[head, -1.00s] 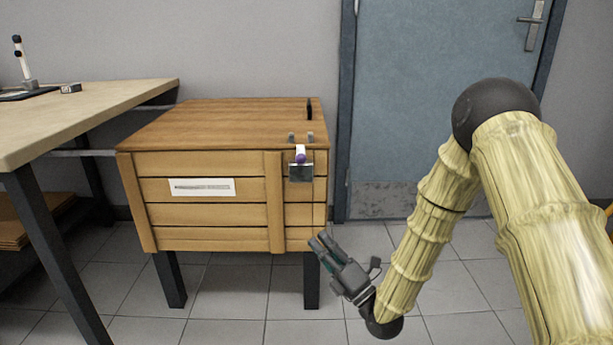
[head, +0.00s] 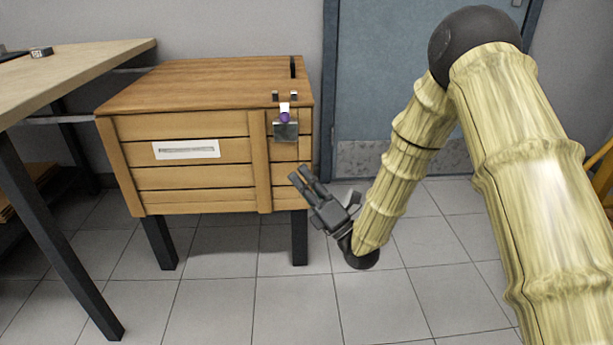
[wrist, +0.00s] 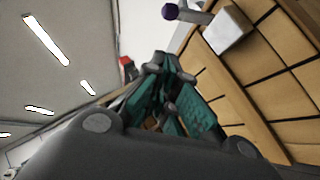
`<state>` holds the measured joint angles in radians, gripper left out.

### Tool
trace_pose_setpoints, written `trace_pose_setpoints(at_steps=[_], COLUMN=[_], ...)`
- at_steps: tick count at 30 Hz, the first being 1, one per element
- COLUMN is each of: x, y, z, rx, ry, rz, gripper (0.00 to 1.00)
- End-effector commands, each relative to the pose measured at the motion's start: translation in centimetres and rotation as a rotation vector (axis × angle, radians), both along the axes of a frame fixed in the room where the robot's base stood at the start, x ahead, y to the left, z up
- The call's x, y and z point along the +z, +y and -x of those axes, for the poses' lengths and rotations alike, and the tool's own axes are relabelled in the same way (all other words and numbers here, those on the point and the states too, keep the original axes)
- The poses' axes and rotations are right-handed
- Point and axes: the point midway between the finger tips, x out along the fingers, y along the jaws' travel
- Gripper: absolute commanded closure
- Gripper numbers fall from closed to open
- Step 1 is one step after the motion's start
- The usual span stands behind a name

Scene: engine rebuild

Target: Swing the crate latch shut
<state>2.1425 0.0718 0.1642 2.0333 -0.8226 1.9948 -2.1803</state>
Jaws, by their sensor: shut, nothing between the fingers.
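The wooden crate (head: 180,124) stands on dark legs left of my gripper. Its latch is at the upper right of the front: a pale lever (head: 284,107) with a purple knob (head: 285,118) above a grey metal plate (head: 285,132). The knob hangs in front of the boards; whether it touches the plate I cannot tell. My gripper (head: 299,174) is shut and empty, below and slightly right of the latch, fingers pointing up-left, apart from it. In the wrist view, the closed fingers (wrist: 167,62) have teal pads, and the purple knob (wrist: 170,11) shows at the top edge.
Two small grey brackets (head: 293,96) stand at the lid's front edge, and a black upright piece (head: 292,67) near its back right. A workbench (head: 75,66) is on the left, a blue door (head: 385,90) behind. The tiled floor (head: 300,310) in front is clear.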

Motion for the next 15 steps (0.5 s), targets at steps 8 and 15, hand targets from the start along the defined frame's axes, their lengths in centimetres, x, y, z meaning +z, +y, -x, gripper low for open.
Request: trace_pose_setpoints(at_steps=[8, 15], x=[2.5, 4.9], y=[2.9, 4.4], z=[-2.6, -4.8], rx=[0.002, 0.0], ry=[-0.003, -0.003], rz=[-0.002, -0.001], gripper=[1.0, 1.0])
